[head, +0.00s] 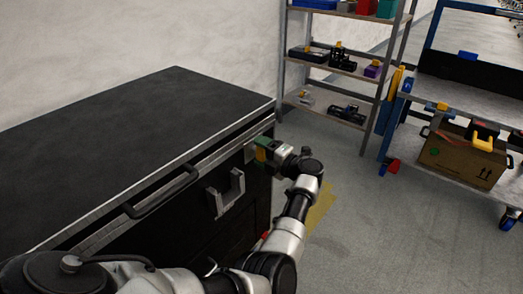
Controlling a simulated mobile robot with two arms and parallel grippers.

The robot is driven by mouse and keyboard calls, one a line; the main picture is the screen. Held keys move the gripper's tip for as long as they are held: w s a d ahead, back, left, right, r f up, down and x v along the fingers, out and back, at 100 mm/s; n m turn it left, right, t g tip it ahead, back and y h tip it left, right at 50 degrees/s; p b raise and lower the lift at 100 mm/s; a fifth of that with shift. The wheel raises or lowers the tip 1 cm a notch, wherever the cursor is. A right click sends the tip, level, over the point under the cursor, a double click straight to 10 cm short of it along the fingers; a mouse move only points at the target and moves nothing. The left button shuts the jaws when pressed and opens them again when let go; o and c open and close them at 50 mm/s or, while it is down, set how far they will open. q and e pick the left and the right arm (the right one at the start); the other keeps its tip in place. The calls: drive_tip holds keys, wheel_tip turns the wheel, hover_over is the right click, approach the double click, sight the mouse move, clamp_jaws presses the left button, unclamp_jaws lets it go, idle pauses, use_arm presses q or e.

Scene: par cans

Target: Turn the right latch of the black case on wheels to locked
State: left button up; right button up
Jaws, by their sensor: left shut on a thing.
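The black case (150,125) stands at the left with its lid down and metal edging along the rim. Its right latch (250,151) is on the front face near the right corner, mostly hidden by my left gripper (264,151). That gripper is shut on the latch, with green and yellow parts showing at its fingers. The latch's exact angle cannot be made out. My right gripper is not in view.
A dark bar handle (162,192) and a grey U-shaped bracket (226,193) stick out of the case front. A shelf rack (333,70) stands behind. A cart (480,105) with a cardboard box (455,160) is at the right. The floor (400,235) between is clear.

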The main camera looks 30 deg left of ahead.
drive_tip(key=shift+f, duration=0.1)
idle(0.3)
use_arm(q)
drive_tip(key=o, duration=0.9)
drive_tip(key=shift+o, duration=0.2)
drive_tip(key=shift+d, duration=0.1)
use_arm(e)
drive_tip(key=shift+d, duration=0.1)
